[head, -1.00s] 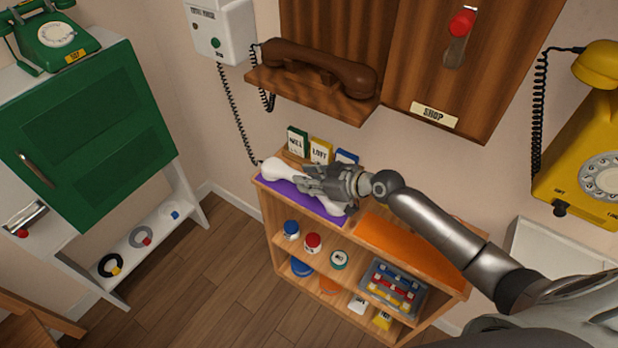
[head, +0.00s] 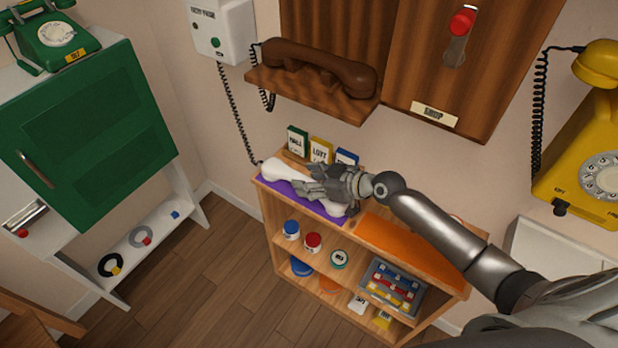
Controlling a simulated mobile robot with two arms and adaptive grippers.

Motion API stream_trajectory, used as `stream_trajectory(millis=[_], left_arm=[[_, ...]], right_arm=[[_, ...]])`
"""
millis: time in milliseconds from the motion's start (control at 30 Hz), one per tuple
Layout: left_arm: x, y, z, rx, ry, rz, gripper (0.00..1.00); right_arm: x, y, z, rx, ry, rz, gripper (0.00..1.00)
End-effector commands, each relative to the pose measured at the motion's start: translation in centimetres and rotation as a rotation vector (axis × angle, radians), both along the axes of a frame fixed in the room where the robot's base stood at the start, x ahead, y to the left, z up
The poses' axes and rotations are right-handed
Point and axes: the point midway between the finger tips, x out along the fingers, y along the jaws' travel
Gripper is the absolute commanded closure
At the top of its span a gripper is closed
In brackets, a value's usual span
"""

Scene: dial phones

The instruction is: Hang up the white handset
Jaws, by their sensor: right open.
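The white handset (head: 283,171) lies on a purple mat (head: 290,198) on top of the wooden shelf unit. Its coiled dark cord runs up to the white wall phone (head: 222,30) at the upper left. My right gripper (head: 318,187) is open over the middle of the handset, its fingers covering part of it. I cannot tell whether the fingers touch it. The handset's right end shows just past the fingers. My left gripper is not in view.
A brown handset (head: 318,66) rests on a wooden ledge above the shelf unit. Small labelled boxes (head: 320,150) stand behind the white handset. An orange mat (head: 410,250) lies to the right. A yellow phone (head: 580,150) hangs at the right, a green cabinet (head: 95,140) stands left.

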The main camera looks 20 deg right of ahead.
Motion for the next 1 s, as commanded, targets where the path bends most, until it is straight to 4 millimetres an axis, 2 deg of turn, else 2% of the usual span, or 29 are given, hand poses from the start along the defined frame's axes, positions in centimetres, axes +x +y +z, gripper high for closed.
stream_trajectory(millis=[500,700,1000], left_arm=[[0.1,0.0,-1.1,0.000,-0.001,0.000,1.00],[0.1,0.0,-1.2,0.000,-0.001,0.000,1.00],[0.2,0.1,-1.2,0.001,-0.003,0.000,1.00]], right_arm=[[-6.2,-4.8,4.2,-0.006,0.000,0.000,0.50],[-7.1,-5.5,5.0,-0.002,-0.001,0.000,0.50],[-7.2,-5.6,5.1,-0.002,-0.001,0.000,0.50]])
